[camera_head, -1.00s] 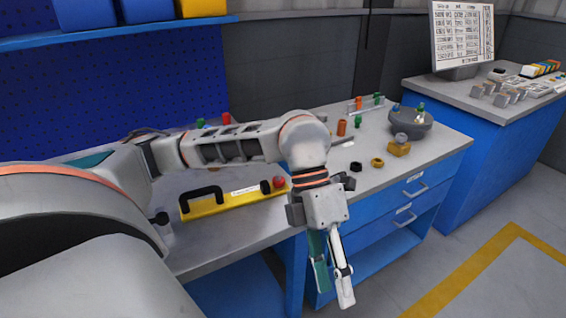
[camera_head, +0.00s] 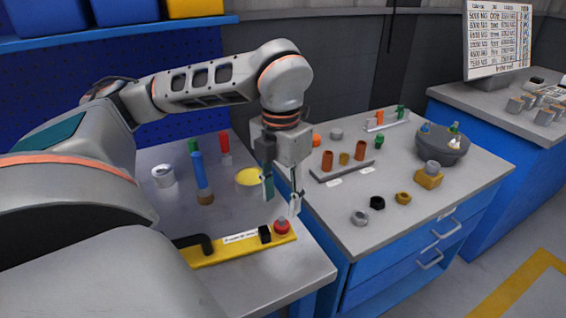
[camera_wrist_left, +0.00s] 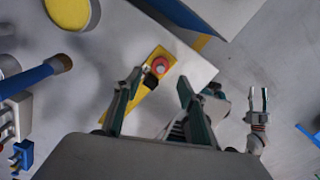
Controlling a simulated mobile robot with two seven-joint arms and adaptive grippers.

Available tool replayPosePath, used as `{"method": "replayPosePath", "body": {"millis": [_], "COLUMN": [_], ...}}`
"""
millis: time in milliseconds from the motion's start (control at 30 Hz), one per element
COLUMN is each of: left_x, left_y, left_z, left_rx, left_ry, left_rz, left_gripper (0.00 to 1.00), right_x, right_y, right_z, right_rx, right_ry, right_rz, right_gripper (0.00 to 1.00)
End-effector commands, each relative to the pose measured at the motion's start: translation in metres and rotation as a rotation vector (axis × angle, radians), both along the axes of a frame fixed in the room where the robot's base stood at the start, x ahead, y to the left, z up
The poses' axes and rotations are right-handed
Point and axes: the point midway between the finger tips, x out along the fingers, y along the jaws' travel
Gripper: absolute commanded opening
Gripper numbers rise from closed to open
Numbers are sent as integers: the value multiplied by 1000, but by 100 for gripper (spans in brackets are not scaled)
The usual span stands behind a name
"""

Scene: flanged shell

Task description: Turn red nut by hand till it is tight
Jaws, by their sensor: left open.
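My left gripper (camera_head: 281,204) hangs with its fingers pointing down near the right end of a yellow bar (camera_head: 230,246). Its fingers are apart with nothing between them; they also show in the left wrist view (camera_wrist_left: 159,84). A round red piece (camera_head: 281,227) sits on the bar's right end, below the fingertips; contact is not visible. It also shows in the wrist view (camera_wrist_left: 158,67). I cannot tell whether this is the red nut. A round grey flanged part (camera_head: 442,146) with small blue and green pieces stands on the right bench. My right gripper (camera_wrist_left: 258,92) shows in the wrist view, fingers apart.
A red-topped piece (camera_head: 224,145), a blue-handled tool (camera_head: 201,178) and a yellow disc (camera_head: 249,178) are on the left bench. A rack of orange cylinders (camera_head: 343,168) stands on the right bench, with a black nut (camera_head: 377,203) and a brass nut (camera_head: 403,198) before it.

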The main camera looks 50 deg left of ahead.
Motion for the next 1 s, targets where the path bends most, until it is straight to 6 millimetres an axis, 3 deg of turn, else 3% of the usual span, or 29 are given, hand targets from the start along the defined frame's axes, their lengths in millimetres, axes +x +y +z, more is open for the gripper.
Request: {"method": "replayPosePath", "body": {"millis": [200, 400, 800, 833, 967, 1000], "left_x": [-1, -1, 0, 0, 0, 0], "left_y": [0, 0, -1, -1, -1, -1], "left_z": [-40, -63, -69, -69, -69, -69], "left_rx": [0, -1, -2, -2, -2, -2], "left_ry": [11, 9, 3, 3, 3, 3], "left_rz": [-2, -2, -2, -2, -2, -2], "left_gripper": [41, 41, 41, 38, 4, 2], "right_x": [-8, -4, 9, 9, 8, 8], "right_y": [-3, -1, 1, 1, 1, 1], "right_z": [-15, -11, -1, -1, -3, -3], "right_rx": [-11, -8, -3, -4, -3, -3], "right_ry": [22, 9, -19, -19, -16, -16], "right_rz": [3, 7, 9, 10, 10, 10], "right_gripper": [38, 38, 38, 38, 38, 38]}}
